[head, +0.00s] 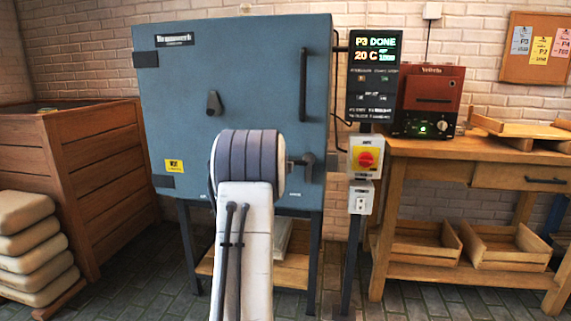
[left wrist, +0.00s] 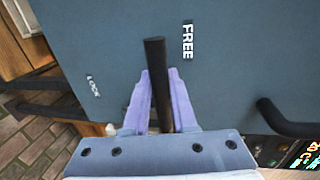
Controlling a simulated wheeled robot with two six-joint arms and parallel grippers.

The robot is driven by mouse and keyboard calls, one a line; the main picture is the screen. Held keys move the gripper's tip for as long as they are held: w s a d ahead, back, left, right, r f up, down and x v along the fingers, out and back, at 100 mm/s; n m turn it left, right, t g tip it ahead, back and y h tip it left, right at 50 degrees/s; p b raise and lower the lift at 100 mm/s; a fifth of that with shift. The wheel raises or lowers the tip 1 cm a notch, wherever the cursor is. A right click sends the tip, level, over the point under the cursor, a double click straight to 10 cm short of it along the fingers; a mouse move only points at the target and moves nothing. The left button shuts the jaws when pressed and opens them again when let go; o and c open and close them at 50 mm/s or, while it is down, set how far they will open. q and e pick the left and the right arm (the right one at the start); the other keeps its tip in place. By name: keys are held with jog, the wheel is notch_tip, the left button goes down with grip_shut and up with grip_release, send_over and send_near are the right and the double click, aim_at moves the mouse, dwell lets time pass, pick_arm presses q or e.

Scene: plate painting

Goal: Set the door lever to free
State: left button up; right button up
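The dark door lever (left wrist: 156,62) is on the blue kiln door in the left wrist view. Its bar lies between the purple fingers of my left gripper (left wrist: 161,90), which look closed against it on both sides. The lever's tip is beside the FREE label (left wrist: 187,42), with the LOCK label (left wrist: 93,86) farther off on the other side. The lever's base is hidden by the gripper. In the head view the lever (head: 304,164) shows partly at the kiln door's (head: 250,75) right edge. My left arm hides the left gripper there. My right gripper is not in view.
A long door handle (head: 303,85) is above the lever. A control panel (head: 374,75) and yellow box with red knob (head: 366,158) stand to the right. A wooden workbench (head: 430,170) is farther right, a wooden crate (head: 95,160) at left.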

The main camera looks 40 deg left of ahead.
pick_arm(q)
jog(key=o, duration=0.4)
jog(key=shift+w+d+r, duration=0.15)
jog(key=v, duration=1)
jog(key=shift+s, duration=0.25)
jog(key=shift+d, duration=0.1)
